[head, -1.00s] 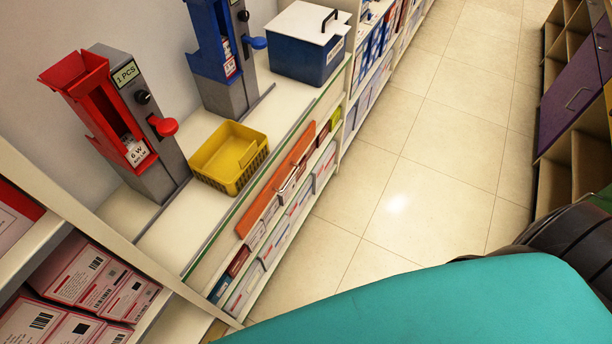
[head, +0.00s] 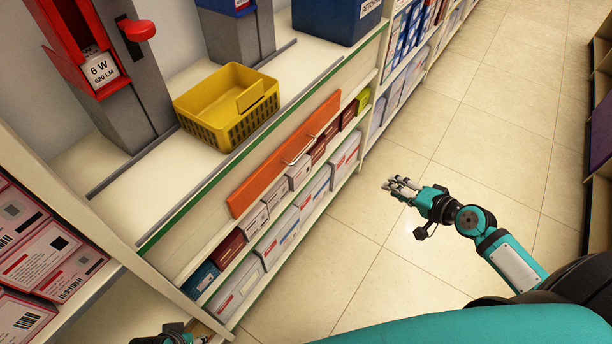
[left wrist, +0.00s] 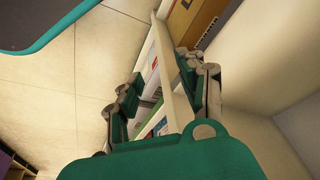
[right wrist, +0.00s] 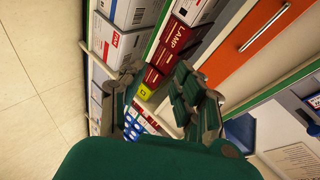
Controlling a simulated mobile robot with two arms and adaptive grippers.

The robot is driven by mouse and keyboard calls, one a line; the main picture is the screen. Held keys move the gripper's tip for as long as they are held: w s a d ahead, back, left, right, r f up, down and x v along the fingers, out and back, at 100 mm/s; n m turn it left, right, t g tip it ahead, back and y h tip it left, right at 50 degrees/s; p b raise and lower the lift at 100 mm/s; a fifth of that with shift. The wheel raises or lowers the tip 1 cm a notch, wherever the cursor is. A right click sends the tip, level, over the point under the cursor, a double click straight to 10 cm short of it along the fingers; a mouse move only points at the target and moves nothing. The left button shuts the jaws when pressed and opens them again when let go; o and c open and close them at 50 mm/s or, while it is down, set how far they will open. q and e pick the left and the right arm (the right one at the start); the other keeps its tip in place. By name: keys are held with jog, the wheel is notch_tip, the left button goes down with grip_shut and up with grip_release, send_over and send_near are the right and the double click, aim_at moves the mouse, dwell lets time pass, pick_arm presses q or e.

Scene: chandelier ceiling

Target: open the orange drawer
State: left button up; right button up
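The orange drawer (head: 268,170) is set in the front of the white counter, and its front looks flush with it. Its silver bar handle (head: 298,150) is near the middle. The drawer (right wrist: 228,62) and handle (right wrist: 264,27) also show at the upper right of the right wrist view. My right gripper (head: 390,185) is open and empty over the floor, to the right of the drawer and apart from it; its fingers (right wrist: 158,85) stand apart. My left gripper (head: 198,338) is partly cut off at the bottom edge; its fingers (left wrist: 160,95) are apart and empty.
A yellow basket (head: 205,105) stands on the counter above the drawer. A red dispenser (head: 75,50) and a blue box (head: 338,18) stand there too. Boxed goods (head: 275,237) fill the shelves below. The tiled floor (head: 450,120) is clear.

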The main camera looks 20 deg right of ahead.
jog(key=a+r+y+b, duration=0.6)
jog(key=a+r, duration=0.3)
jog(key=a, duration=0.1)
pick_arm(q)
jog(key=v, duration=0.2)
jog(key=p+v, duration=0.1)
jog(key=v, duration=0.2)
jog(key=shift+s+a+r, duration=0.2)
jog(key=shift+s+r, duration=0.05)
pick_arm(e)
jog(key=x, duration=1.6)
jog(key=shift+w+r, duration=0.2)
jog(key=shift+w, duration=0.35)
grip_shut()
